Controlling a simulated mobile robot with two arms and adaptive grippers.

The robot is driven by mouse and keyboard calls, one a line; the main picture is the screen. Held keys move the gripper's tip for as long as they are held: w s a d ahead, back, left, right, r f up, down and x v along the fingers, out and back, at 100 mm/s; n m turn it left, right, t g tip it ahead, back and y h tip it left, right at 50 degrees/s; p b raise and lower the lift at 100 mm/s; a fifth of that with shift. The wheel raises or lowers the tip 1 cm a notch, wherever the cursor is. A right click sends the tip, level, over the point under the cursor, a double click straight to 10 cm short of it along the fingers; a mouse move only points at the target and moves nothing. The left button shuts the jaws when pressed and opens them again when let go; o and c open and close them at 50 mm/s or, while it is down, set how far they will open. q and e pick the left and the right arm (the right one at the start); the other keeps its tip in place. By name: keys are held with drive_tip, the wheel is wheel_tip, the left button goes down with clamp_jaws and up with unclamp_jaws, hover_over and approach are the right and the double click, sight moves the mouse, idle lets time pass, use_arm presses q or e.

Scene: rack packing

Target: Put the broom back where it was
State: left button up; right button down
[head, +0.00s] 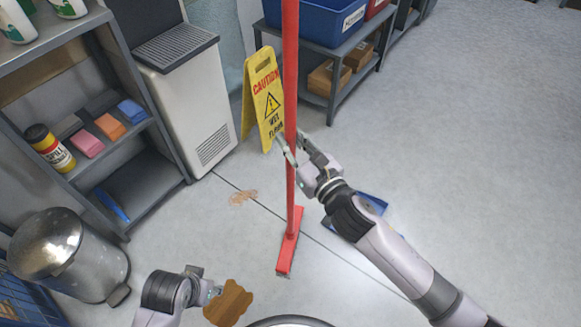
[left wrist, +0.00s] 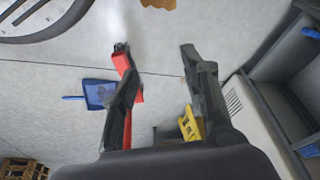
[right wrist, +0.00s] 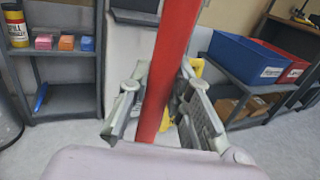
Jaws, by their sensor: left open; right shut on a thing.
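The red broom (head: 291,190) stands nearly upright in the head view, its red head (head: 288,256) low near the floor. My right gripper (head: 292,150) is shut on the broom's handle. In the right wrist view the red handle (right wrist: 165,75) runs between the two fingers (right wrist: 152,110). My left gripper (head: 212,290) is open and empty, low at the bottom of the head view. In the left wrist view its fingers (left wrist: 155,55) are spread, with the broom's red head (left wrist: 125,70) showing behind one finger. I cannot tell whether the broom touches the floor.
A yellow caution sign (head: 264,95) stands just behind the broom. A blue dustpan (head: 372,203) lies on the floor, partly behind my right arm. A brown stain (head: 243,197) and a brown patch (head: 228,303) are on the floor. A metal bin (head: 70,255) and shelves are left. Floor at right is clear.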

sight(290, 165)
use_arm(q)
drive_tip(key=b+v, duration=0.3)
drive_tip(key=v, duration=0.2)
drive_tip(key=shift+a, duration=0.15)
use_arm(e)
wheel_tip(290, 165, down, 8)
drive_tip(key=shift+f, duration=0.2)
use_arm(q)
drive_tip(key=shift+t, duration=0.3)
use_arm(e)
drive_tip(key=shift+f, duration=0.1)
drive_tip(key=c, duration=1.5)
unclamp_jaws()
drive_tip(key=shift+f, duration=0.15)
use_arm(q)
drive_tip(key=shift+w, duration=0.25)
use_arm(e)
drive_tip(key=shift+o, duration=0.2)
use_arm(q)
drive_tip(key=shift+r, duration=0.1)
